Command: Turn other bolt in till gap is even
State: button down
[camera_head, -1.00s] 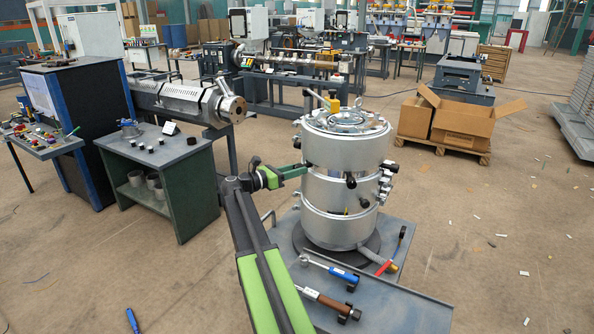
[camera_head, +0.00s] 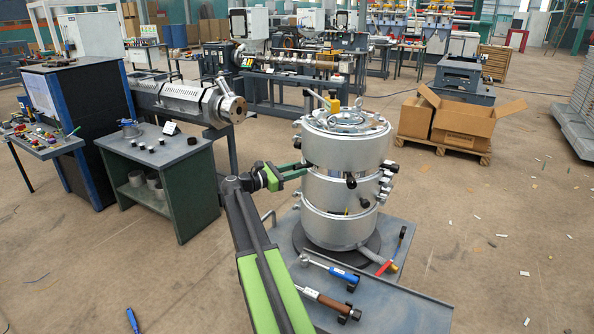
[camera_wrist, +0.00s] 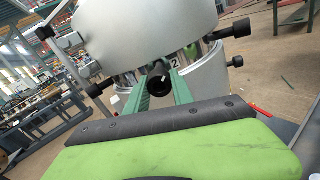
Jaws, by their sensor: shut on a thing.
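The silver extruder head (camera_head: 337,190) stands upright as stacked cylinders on a round base. In the wrist view, its upper cylinder (camera_wrist: 140,35) sits above a lower ring (camera_wrist: 210,78), with a gap between them. My gripper (camera_wrist: 162,82) has its two green fingers shut around a black round bolt head (camera_wrist: 158,72) near a mark "2". My gripper also shows in the head view (camera_head: 303,170), at the left side of the head. Other black bolts stick out at the right (camera_wrist: 235,30) and left (camera_wrist: 97,90). The fingers partly hide the gap, so its evenness cannot be told.
A blue-handled tool (camera_head: 343,274) and a brown-handled tool (camera_head: 333,304) lie on the grey cart (camera_head: 400,305). A green bench (camera_head: 185,195) stands at the left. Cardboard boxes (camera_head: 462,124) sit on a pallet at the back right. The floor at the right is mostly clear.

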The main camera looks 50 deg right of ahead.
jog(key=m, duration=0.4)
jog(key=shift+w+m, duration=0.1)
jog(key=shift+m, duration=2.1)
jog(key=c, duration=1.1)
grip_release()
jog(key=v, duration=1.7)
jog(key=shift+a, duration=0.2)
jog(key=shift+w+r, duration=0.1)
jog(key=shift+r, duration=0.05)
